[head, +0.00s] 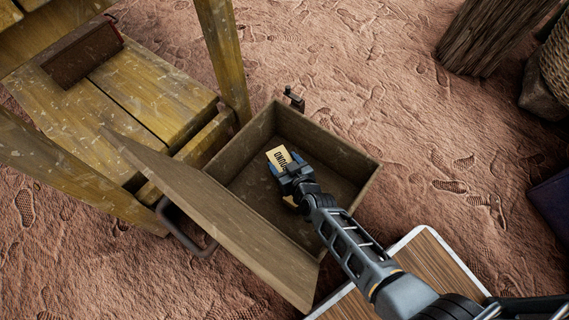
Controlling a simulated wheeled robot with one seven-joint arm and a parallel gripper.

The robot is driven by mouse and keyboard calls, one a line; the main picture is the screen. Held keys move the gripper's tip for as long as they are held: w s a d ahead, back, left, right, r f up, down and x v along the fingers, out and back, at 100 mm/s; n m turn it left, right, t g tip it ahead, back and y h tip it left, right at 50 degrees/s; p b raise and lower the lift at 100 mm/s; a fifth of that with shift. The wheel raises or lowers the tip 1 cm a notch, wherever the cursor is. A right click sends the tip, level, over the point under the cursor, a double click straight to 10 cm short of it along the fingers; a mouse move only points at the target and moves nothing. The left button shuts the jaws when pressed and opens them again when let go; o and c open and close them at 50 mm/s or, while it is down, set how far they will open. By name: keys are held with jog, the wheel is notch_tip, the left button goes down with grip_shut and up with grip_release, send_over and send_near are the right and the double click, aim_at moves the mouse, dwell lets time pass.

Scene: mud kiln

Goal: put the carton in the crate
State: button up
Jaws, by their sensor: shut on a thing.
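The carton (278,156) is small and yellow-tan with dark lettering, partly hidden by my gripper. The crate (347,153) is a brown wooden box with its lid (220,223) swung open to the lower left. My gripper (283,167) is shut on the carton, and both show within the crate's opening. I cannot tell whether the carton touches the crate's floor.
A yellow wooden bench (150,105) stands at the left, with a dark reddish-brown block (83,52) on it. A wooden board with a pale rim (425,262) lies at the lower right. A wooden post (490,35) stands at the upper right. Sandy ground is open right of the crate.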

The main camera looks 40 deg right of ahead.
jog(key=shift+f+b, duration=0.45)
jog(key=shift+f, duration=0.05)
jog(key=shift+f, duration=0.1)
jog(key=o, duration=1.3)
jog(key=shift+c, duration=0.2)
